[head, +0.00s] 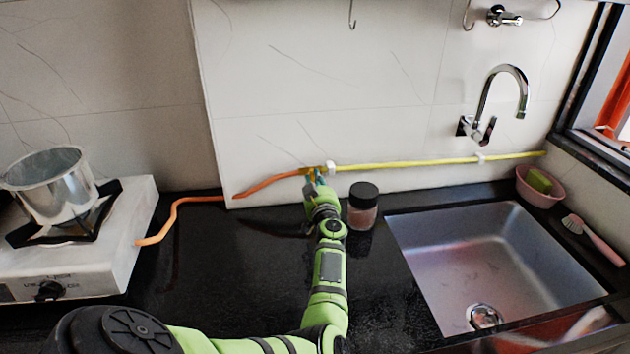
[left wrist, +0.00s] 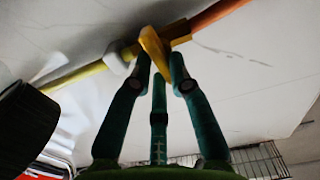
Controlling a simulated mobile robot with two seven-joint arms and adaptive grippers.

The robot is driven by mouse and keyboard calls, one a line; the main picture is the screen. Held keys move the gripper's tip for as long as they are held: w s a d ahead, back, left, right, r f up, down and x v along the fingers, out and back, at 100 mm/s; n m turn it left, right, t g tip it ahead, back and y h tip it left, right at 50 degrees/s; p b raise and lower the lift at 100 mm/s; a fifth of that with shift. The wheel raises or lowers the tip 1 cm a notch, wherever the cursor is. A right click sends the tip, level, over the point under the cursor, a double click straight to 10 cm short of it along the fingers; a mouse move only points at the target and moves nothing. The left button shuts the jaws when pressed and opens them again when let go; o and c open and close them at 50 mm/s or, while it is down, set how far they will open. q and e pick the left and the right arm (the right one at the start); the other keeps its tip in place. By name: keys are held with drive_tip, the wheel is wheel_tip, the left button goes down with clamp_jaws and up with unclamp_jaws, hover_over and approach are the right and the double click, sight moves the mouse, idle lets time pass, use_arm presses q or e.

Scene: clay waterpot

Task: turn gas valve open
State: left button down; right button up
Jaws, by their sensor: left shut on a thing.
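The yellow gas valve (head: 312,171) sits on the pipe along the back wall, where the yellow pipe (head: 410,163) meets the orange hose (head: 265,186). My left gripper (head: 319,182) reaches up to it from below and partly hides it. In the left wrist view, the yellow valve handle (left wrist: 154,47) lies between the green fingers of the left gripper (left wrist: 160,66), which is shut on it. The handle stands at an angle across the pipe there. My right gripper is not in view.
A dark-lidded jar (head: 363,207) stands just right of my left gripper. A white stove (head: 120,240) with a metal pot (head: 52,186) is at the left, a sink (head: 480,250) at the right. The black counter (head: 225,265) between is mostly clear.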

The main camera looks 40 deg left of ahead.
use_arm(q)
drive_tip(key=n+p, duration=0.1)
drive_tip(key=n, duration=0.2)
drive_tip(key=shift+s+a+r+n, duration=0.1)
drive_tip(key=shift+n, duration=0.3)
drive_tip(key=n, duration=0.4)
drive_tip(key=shift+s+a+n, duration=0.1)
drive_tip(key=shift+n, duration=0.2)
drive_tip(key=shift+s+a+n+b, duration=0.1)
drive_tip(key=shift+n+b, duration=0.15)
drive_tip(key=shift+n, duration=2)
drive_tip(key=shift+s+a+n+b, duration=0.1)
drive_tip(key=shift+n+b, duration=0.1)
drive_tip(key=shift+n, duration=2.05)
drive_tip(key=c, duration=1.4)
unclamp_jaws()
drive_tip(key=shift+w, duration=0.1)
drive_tip(key=shift+o, duration=1.3)
drive_tip(key=shift+f, duration=0.2)
